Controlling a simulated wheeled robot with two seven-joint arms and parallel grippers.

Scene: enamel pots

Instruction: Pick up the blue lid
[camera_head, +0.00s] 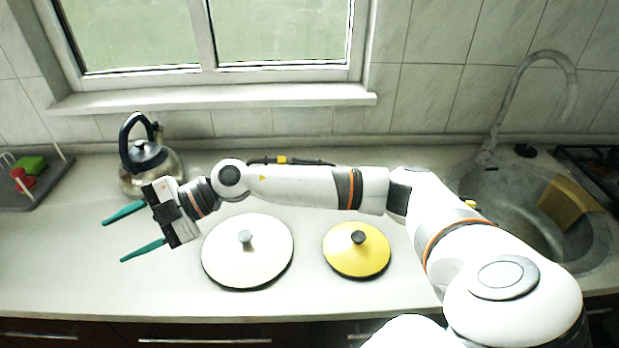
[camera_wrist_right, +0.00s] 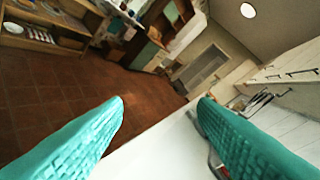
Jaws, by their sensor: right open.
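I see no lid that looks blue. A round white lid (camera_head: 262,262) with a grey knob lies on the counter left of centre in the head view. A smaller yellow lid (camera_head: 345,259) with a dark knob lies to its right. My right gripper (camera_head: 113,242) has its green fingers spread, with nothing between them. It points left, over the counter to the left of the white lid. In the right wrist view its two fingers (camera_wrist_right: 161,100) stand wide apart, with the room and floor beyond. My left gripper is not in view.
A kettle (camera_head: 170,173) with a black handle stands behind my right gripper. A grey tray (camera_head: 53,181) with a green sponge (camera_head: 31,165) is at the far left. The sink (camera_head: 520,222) is at the right. The front left counter is clear.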

